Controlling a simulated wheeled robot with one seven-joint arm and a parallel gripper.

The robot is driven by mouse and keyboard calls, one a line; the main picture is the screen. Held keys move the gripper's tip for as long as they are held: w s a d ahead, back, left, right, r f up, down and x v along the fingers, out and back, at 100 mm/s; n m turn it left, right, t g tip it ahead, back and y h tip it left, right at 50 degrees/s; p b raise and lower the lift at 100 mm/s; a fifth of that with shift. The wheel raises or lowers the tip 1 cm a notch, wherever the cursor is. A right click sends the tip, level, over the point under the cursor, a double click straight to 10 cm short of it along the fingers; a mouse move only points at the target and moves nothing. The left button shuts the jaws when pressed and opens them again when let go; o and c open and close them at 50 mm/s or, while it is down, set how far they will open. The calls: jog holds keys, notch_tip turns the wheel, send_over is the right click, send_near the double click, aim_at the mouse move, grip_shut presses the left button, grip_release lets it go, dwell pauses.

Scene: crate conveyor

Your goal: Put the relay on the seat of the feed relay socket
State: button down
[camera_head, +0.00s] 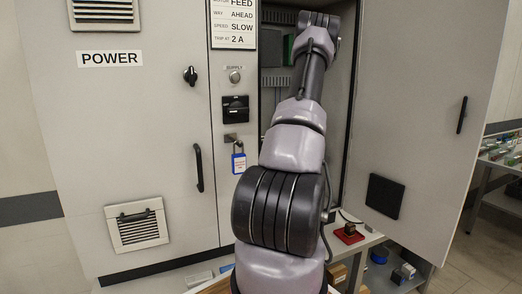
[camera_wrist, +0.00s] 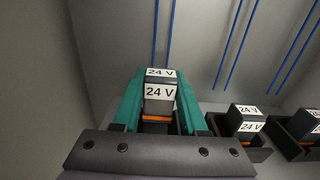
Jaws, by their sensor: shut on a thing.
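In the wrist view my gripper (camera_wrist: 160,98) has its two teal fingers closed on either side of a relay (camera_wrist: 159,105). The relay is a dark block with white "24 V" labels and an orange band low on its near side. The seat beneath it is hidden by the relay and my gripper, so I cannot tell whether the relay touches a socket. In the head view my arm reaches into the open cabinet, and the gripper and relay cannot be made out there.
To the right in the wrist view, similar 24 V relays (camera_wrist: 246,127) stand in black sockets (camera_wrist: 258,154). Blue wires (camera_wrist: 232,55) run along the wall behind. The cabinet door (camera_head: 415,95) stands open at right. A red tray (camera_head: 349,236) with a dark item lies on the low bench.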

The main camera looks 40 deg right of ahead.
jog(key=shift+f, duration=1.7)
jog(key=shift+f, duration=0.1)
jog(key=shift+c, duration=2.2)
grip_release()
jog(key=v, duration=1.2)
jog(key=shift+s+d, duration=0.1)
